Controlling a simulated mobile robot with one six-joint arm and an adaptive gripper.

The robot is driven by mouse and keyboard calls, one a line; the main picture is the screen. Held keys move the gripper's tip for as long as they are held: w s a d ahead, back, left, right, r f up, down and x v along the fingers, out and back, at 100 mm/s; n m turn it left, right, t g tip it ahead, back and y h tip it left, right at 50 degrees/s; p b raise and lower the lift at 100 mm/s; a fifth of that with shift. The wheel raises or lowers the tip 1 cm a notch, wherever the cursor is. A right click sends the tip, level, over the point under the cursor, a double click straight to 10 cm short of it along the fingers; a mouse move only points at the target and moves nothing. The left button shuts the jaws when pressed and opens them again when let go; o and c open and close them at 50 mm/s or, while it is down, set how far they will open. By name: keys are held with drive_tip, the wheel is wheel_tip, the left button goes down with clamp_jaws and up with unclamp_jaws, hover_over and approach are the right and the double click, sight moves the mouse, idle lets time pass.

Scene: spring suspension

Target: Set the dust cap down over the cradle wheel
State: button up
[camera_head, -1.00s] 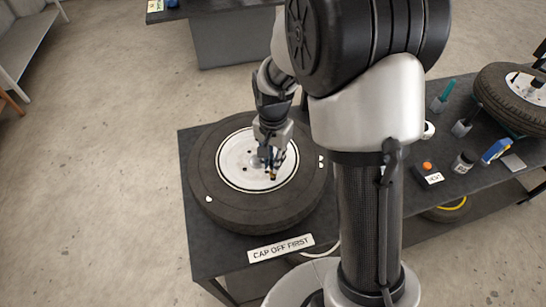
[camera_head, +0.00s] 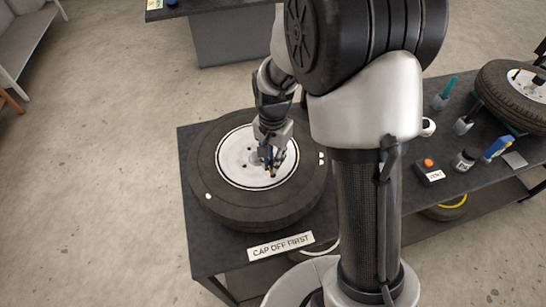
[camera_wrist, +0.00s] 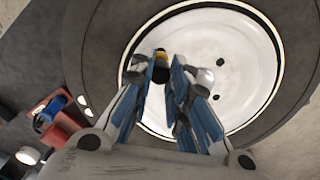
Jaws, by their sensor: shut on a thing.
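A wheel (camera_head: 205,165) lies flat on the near end of the dark bench, its white disc (camera_head: 233,160) facing up. The wheel also fills the top of the wrist view (camera_wrist: 100,50). My gripper (camera_head: 271,165) is low over the disc. In the wrist view, my gripper (camera_wrist: 168,68) is shut on a small dark piece with a yellow band (camera_wrist: 160,66), largely hidden by the fingers. I cannot tell whether this is the dust cap. A silvery dome (camera_wrist: 205,77) sits close beside the right finger, near the disc's middle. A second wheel (camera_head: 505,92) stands tilted at the far right.
A "CAP OFF FIRST" sign (camera_head: 280,246) lies at the bench's front edge. Right of my arm, the bench (camera_head: 455,188) holds a box with an orange button (camera_head: 428,170), a dark jar (camera_head: 465,160) and a blue item (camera_head: 497,148).

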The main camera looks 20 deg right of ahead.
drive_tip(key=shift+f+b, duration=0.35)
drive_tip(key=shift+f, duration=0.2)
drive_tip(key=o, duration=0.9)
drive_tip(key=shift+c, duration=0.2)
drive_tip(key=shift+r, duration=0.15)
drive_tip(key=shift+r+p, duration=2.8)
drive_tip(key=shift+r, duration=0.6)
